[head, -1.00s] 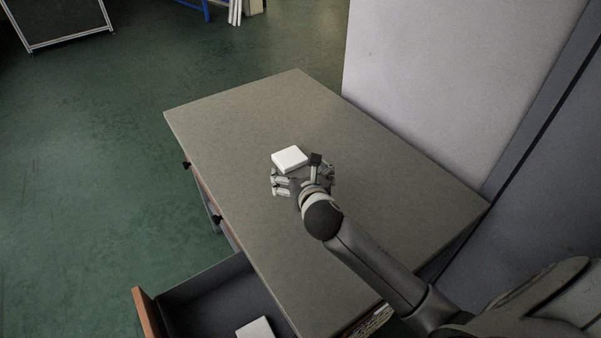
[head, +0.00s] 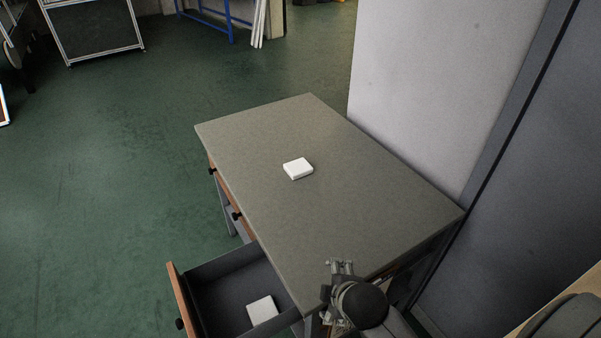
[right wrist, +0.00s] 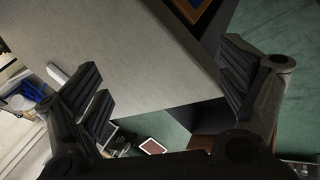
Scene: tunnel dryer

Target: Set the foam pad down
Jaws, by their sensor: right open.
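A white square foam pad (head: 298,168) lies flat on the grey-brown table top (head: 350,205), near its middle, with nothing touching it. A similar white pad (head: 262,310) lies in the open drawer. My right gripper (head: 340,266) is at the near right edge of the table, well apart from the pad on top. In the right wrist view its fingers (right wrist: 165,88) are spread wide with nothing between them. My left gripper is not in view.
The open drawer (head: 218,264) sticks out from the table's left side. A pale grey panel (head: 430,95) stands along the table's far right side. The table top is otherwise bare.

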